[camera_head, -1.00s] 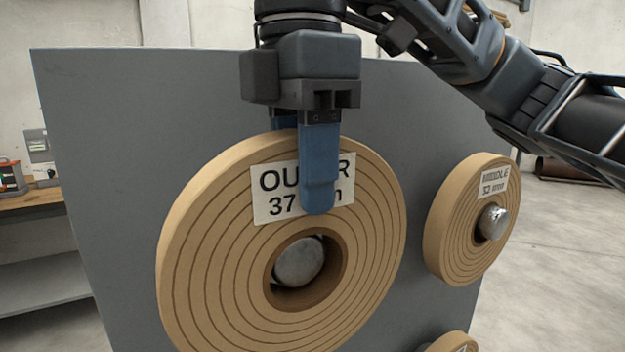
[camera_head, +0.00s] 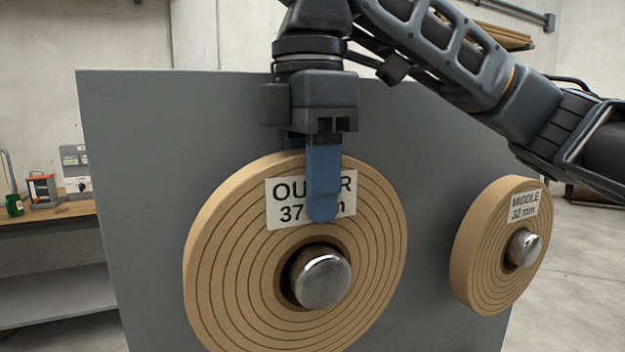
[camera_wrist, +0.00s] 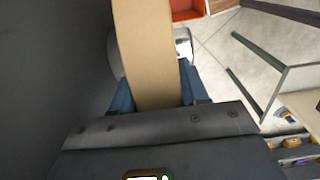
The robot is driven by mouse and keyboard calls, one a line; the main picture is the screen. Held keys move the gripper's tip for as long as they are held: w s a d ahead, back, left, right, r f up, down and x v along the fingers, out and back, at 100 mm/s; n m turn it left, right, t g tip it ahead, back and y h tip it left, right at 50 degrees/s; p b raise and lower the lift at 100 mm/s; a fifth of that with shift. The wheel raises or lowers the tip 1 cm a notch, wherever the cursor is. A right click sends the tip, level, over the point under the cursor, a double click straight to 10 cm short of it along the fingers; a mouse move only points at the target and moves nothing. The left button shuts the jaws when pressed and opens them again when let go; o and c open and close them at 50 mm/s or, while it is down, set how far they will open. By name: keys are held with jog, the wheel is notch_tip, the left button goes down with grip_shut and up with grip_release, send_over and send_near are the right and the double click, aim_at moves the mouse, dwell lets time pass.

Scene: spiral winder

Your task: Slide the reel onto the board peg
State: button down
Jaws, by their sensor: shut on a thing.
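The large tan reel (camera_head: 225,270) with spiral grooves and a label reading OUTER 37 mm hangs upright in front of the grey board (camera_head: 140,180). The metal board peg (camera_head: 322,280) now shows through the reel's hole, its rounded end standing out in front of the reel's face. My gripper (camera_head: 322,200) comes from above and is shut on the reel's upper rim, one blue finger over the label. In the wrist view the reel's edge (camera_wrist: 148,50) runs between the blue fingers (camera_wrist: 155,95). The gap between reel and board is hidden.
A smaller reel (camera_head: 490,245) labelled MIDDLE 32 mm sits on another metal peg (camera_head: 524,250) to the right. A workbench (camera_head: 50,215) with small items stands at the left, behind the board. Open floor lies at the far right.

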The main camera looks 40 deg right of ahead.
jog(key=shift+c, duration=2.4)
grip_release()
jog(key=shift+r, duration=3.95)
